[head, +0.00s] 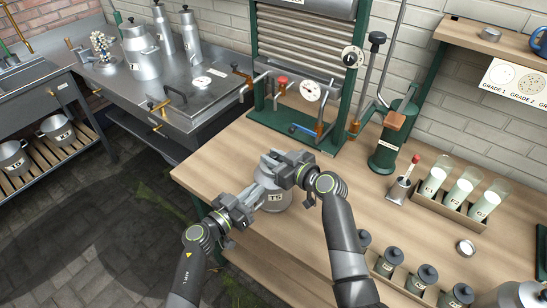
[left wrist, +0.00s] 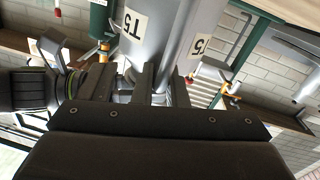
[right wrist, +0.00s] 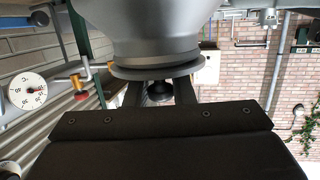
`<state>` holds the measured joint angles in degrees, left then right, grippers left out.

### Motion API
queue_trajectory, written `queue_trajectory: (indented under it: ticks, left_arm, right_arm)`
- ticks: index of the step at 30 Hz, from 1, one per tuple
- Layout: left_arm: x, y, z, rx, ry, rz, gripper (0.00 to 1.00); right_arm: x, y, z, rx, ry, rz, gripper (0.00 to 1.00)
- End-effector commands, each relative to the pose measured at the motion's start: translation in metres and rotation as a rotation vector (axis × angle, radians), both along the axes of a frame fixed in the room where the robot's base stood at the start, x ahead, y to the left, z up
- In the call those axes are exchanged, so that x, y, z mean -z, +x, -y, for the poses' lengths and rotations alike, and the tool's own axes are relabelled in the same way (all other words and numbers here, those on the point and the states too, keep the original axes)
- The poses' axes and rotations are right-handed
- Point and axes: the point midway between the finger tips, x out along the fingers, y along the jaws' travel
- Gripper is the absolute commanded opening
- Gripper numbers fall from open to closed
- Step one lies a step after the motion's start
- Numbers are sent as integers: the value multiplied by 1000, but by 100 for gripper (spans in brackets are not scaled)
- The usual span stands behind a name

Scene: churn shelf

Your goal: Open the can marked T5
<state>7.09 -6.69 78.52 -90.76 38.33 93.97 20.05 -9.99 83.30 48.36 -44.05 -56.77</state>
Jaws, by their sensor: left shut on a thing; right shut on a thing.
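The grey metal can marked T5 (head: 273,200) stands near the front left edge of the wooden bench, with its T5 label showing. My left gripper (head: 252,198) is at its left side, shut on what looks like a grey side handle; the can's body (left wrist: 165,35) fills the top of the left wrist view. My right gripper (head: 287,165) is over the can's top. In the right wrist view its fingers (right wrist: 158,92) are shut on the dark knob of the lid (right wrist: 155,70). The lid's rim lies close to the can's neck; I cannot tell whether there is a gap.
A green press frame with a gauge (head: 310,90) stands behind the can. To the right are a green cylinder (head: 388,145), a rack of glowing jars (head: 460,195) and several dark-lidded jars (head: 390,262). A steel counter (head: 190,95) is at the back left.

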Motion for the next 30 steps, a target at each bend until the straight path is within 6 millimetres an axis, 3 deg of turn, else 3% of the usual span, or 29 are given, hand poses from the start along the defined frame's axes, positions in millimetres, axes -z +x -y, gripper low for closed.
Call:
queue_trajectory:
  ticks: [12, 24, 30]
  left_arm:
    - [-1, 0, 0, -1, -1, 1, 0]
    - [-1, 0, 0, 0, -1, 1, 0]
    - [-1, 0, 0, 0, -1, 1, 0]
  right_arm:
    - [-18, 1, -1, 0, 3, 5, 0]
    - [-21, 1, -1, 1, 3, 5, 0]
    - [-43, 1, -1, 1, 3, 10, 0]
